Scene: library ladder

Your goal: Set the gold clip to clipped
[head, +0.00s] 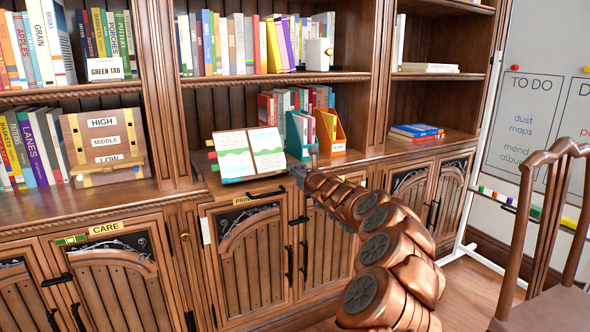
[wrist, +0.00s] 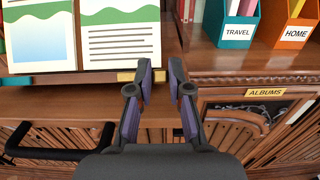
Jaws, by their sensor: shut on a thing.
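A gold bar, which looks like the gold clip (wrist: 126,77), shows in the wrist view just below the lower right corner of an open book (wrist: 120,35). The bar runs to the right behind my left finger and ends in the gap between the fingers. My gripper (wrist: 160,75) is closed in on it with a narrow gap between its fingers; the exact contact is hidden. In the head view my gripper (head: 303,166) is just right of the open book (head: 250,154) on the cabinet top. The clip cannot be made out there.
Teal (head: 297,135) and orange (head: 329,128) file holders stand just behind my gripper. A wooden box (head: 70,130) marked HIGH, MIDDLE, LOW stands at left. Cabinet doors with black handles (head: 289,262) are below. A chair (head: 545,240) and a whiteboard (head: 520,120) are at right.

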